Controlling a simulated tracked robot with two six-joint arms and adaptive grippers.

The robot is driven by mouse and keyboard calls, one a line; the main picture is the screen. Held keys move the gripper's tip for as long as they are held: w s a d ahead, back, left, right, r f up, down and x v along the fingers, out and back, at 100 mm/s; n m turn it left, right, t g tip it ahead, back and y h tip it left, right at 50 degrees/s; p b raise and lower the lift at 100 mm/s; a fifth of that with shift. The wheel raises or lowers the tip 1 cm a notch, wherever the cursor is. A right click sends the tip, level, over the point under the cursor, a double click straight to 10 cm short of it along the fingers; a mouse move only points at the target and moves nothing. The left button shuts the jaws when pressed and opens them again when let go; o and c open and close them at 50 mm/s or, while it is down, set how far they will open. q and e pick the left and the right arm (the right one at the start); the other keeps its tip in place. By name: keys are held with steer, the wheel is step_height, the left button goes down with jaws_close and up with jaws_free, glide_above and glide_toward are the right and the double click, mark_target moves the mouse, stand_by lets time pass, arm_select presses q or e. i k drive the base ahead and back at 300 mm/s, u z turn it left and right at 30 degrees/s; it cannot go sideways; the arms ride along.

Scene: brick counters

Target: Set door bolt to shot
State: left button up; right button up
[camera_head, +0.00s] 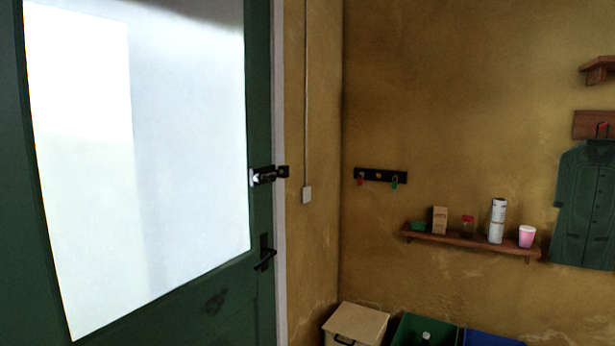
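A green door (262,120) with a large bright glass pane fills the left of the head view. The door bolt (265,177) is a small dark fitting with a pale metal part at the door's right edge. A dark piece (283,172) beside it sits at the frame side. I cannot tell from here whether the bolt reaches into that piece. A black door handle (265,256) is below the bolt. Neither of my grippers is in view.
A white door frame (280,240) borders the door. On the ochre wall are a key rack (380,176), a shelf (470,241) with several small items, and a hanging green coat (585,205). A wooden box (355,326), green bin (400,330) and blue bin (490,339) stand below.

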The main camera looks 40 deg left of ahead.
mark_target(271, 177)
steer(key=i, duration=1.3)
steer(key=u, duration=0.85)
steer(key=i, duration=0.3)
steer(key=k, duration=0.9)
steer(key=u, duration=0.15)
steer(key=i, duration=0.9)
steer(key=z, duration=0.05)
